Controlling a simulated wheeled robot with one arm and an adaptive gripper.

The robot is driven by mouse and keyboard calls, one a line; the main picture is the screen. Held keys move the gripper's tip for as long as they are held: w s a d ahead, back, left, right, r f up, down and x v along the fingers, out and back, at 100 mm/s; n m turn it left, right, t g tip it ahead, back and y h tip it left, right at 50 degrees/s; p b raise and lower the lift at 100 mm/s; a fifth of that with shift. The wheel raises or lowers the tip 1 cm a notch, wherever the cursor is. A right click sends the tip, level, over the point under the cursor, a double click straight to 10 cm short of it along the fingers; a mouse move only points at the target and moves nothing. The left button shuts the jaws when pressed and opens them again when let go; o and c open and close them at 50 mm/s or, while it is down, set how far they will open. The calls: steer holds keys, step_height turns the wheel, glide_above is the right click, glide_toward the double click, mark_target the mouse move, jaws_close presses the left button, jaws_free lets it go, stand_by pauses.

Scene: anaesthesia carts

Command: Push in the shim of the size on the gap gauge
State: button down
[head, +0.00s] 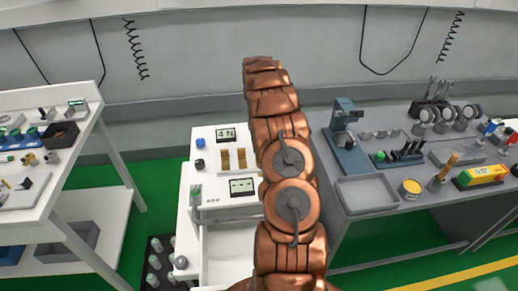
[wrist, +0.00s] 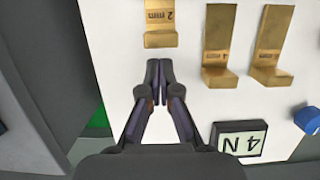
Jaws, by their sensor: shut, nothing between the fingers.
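In the wrist view, my gripper (wrist: 158,72) is shut and empty. Its tips are just below the bent end of a brass shim marked 2 mm (wrist: 160,22); I cannot tell if they touch. Two more brass shims, one in the middle (wrist: 218,45) and one at right (wrist: 270,50), have ends lower in the picture than the 2 mm one. Their marks are unclear. In the head view two shims (head: 225,160) (head: 241,158) show, and my arm hides the third and the gripper. A screen (head: 242,187) there is unreadable. Another display (head: 226,134) reads 4 N.
The white cart (head: 212,215) carries a blue knob (head: 200,142). A grey bench (head: 395,200) with a tray, cups and tools stands at right. A white shelf unit (head: 75,190) stands at left. Green floor shows between it and the cart.

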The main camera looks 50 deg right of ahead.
steer(key=shift+w+d, duration=0.35)
steer(key=shift+w, duration=0.2)
steer(key=shift+w+d, duration=0.35)
steer(key=shift+w, duration=0.2)
steer(key=v, duration=1)
steer(key=shift+b, duration=0.4)
steer(key=shift+s, duration=0.1)
